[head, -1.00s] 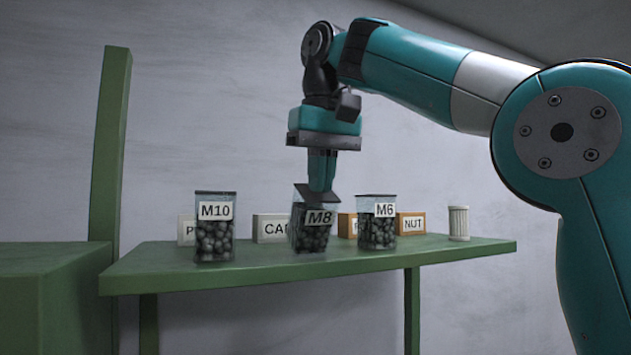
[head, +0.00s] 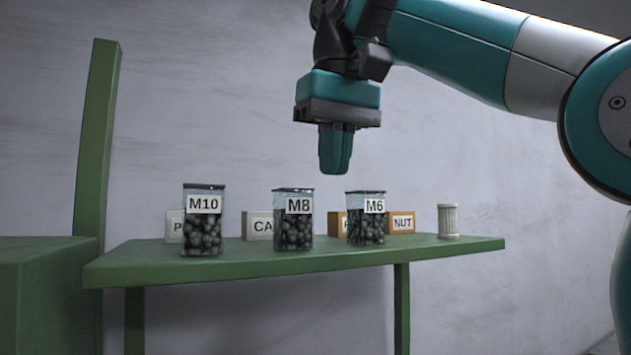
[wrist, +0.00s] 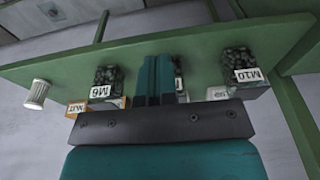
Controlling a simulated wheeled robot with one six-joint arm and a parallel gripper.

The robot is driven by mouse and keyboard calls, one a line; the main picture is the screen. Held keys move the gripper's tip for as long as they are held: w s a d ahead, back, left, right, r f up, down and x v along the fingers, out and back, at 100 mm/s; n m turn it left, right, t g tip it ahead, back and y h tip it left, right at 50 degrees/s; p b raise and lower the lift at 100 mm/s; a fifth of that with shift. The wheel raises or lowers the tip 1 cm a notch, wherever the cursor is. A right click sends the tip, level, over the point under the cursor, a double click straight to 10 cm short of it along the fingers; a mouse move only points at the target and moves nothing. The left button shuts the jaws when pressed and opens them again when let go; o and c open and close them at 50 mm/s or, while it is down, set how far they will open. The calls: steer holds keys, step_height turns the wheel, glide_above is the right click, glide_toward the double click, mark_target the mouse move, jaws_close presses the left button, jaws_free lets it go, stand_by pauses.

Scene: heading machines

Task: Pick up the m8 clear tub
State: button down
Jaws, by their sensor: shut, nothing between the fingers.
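The M8 clear tub (head: 293,232) stands upright on the green shelf (head: 270,262), between the M10 tub (head: 203,232) and the M6 tub (head: 367,228). It is clear, holds dark round pieces and has a white M8 label. My gripper (head: 335,172) is shut and empty, pointing down above and slightly right of the M8 tub, apart from it. In the wrist view my shut fingers (wrist: 160,62) hide most of the M8 tub (wrist: 179,80).
Behind the tubs stand a CA-labelled box (head: 257,226), a NUT-labelled box (head: 401,223) and other partly hidden boxes. A white ribbed cylinder (head: 448,221) is at the right end. A green post (head: 97,140) rises at the left. The M6 and M10 tubs flank the M8 tub closely.

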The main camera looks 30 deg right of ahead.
steer(key=s, duration=0.4)
steer(key=p, duration=0.5)
glide_above(292, 219)
steer(key=w+d, duration=0.1)
steer(key=w, duration=0.1)
steer(key=shift+s+d, duration=0.2)
steer(key=shift+s+f, duration=0.15)
steer(key=shift+f, duration=0.05)
steer(key=shift+f+b, duration=0.5)
